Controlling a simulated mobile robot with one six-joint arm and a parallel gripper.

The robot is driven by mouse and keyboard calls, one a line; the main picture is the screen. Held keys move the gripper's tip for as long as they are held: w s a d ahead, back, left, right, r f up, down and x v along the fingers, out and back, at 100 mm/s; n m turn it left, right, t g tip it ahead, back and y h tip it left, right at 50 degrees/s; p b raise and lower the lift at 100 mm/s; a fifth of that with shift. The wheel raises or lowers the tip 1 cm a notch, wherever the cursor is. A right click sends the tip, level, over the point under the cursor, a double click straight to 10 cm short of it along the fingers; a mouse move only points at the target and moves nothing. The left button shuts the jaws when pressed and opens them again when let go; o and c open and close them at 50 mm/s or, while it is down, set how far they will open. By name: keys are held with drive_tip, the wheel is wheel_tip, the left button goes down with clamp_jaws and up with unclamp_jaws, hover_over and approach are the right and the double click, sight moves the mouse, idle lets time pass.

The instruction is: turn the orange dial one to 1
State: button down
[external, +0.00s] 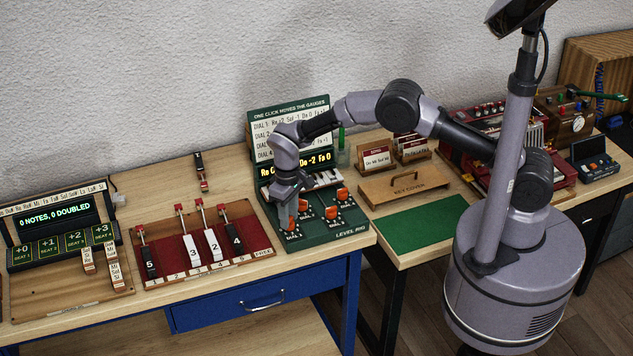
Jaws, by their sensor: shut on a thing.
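The green level rig (322,234) stands on the bench with several orange dials on its front panel. My gripper (290,217) points down at the rig's left side and is shut on the front-left orange dial (294,225). The fingers partly hide that dial. Its number and pointer setting are too small to read. Other orange dials stand beside it, one at the front right (331,212) and one at the back right (342,194). The rig's display (318,160) shows yellow text, partly hidden by my arm.
A rack of numbered levers (205,245) stands close on the left. A wooden key cover (405,187) and a green mat (424,227) lie to the right. A small keyboard sits behind the dials, below the upright panel.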

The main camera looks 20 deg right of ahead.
drive_tip(key=shift+n, duration=0.7)
drive_tip(key=c, duration=1.1)
unclamp_jaws()
drive_tip(key=shift+o, duration=0.2)
wheel_tip(320, 180, up, 17)
drive_tip(key=p, duration=0.4)
drive_tip(key=shift+r, duration=0.2)
